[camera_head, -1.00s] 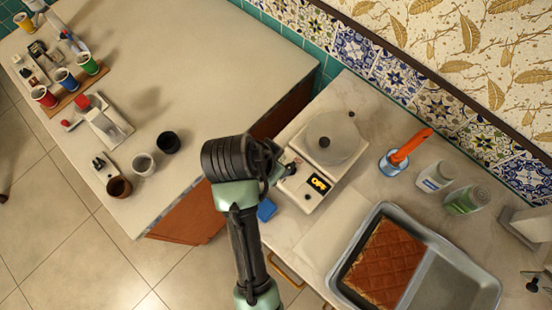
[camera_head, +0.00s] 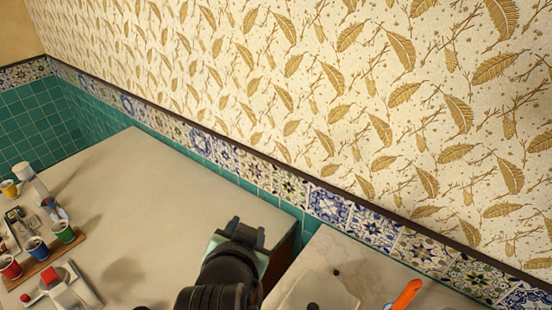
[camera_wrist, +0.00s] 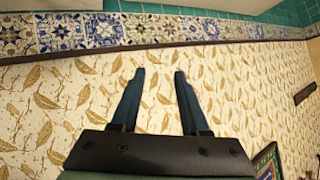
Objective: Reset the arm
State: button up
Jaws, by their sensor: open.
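My gripper (camera_wrist: 158,75) shows in the wrist view with its two dark fingers spread apart and nothing between them. Behind the fingers is the leaf-patterned wall (camera_wrist: 160,110). In the head view my arm (camera_head: 232,270) rises at the bottom middle, over the gap between the two counters.
The left counter (camera_head: 150,200) holds several coloured cups, such as the green cup (camera_head: 62,231), at its left end. The right counter (camera_head: 345,255) bears a white scale (camera_head: 320,290) and an orange-handled tool (camera_head: 405,296). The left counter's middle is clear.

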notch_tip(320, 180, up, 14)
jog(key=w+d+n+t, duration=0.1)
jog(key=w+t, duration=0.2)
jog(key=t, duration=0.2)
jog(key=s+d+r+n+t, duration=0.1)
jog(key=s+r+t, duration=0.2)
jog(key=r, duration=0.6)
jog(key=s+d+r+n+t+b, duration=0.1)
jog(key=s+r+t, duration=0.3)
jog(key=r, duration=0.5)
jog(key=s+d+r+n+t+b, duration=0.1)
jog(key=s+r+t, duration=0.3)
jog(key=r, duration=0.5)
jog(key=shift+s+d+r+n, duration=0.25)
jog(key=shift+s+d+n, duration=0.25)
jog(key=shift+s, duration=0.45)
jog(key=shift+d, duration=0.1)
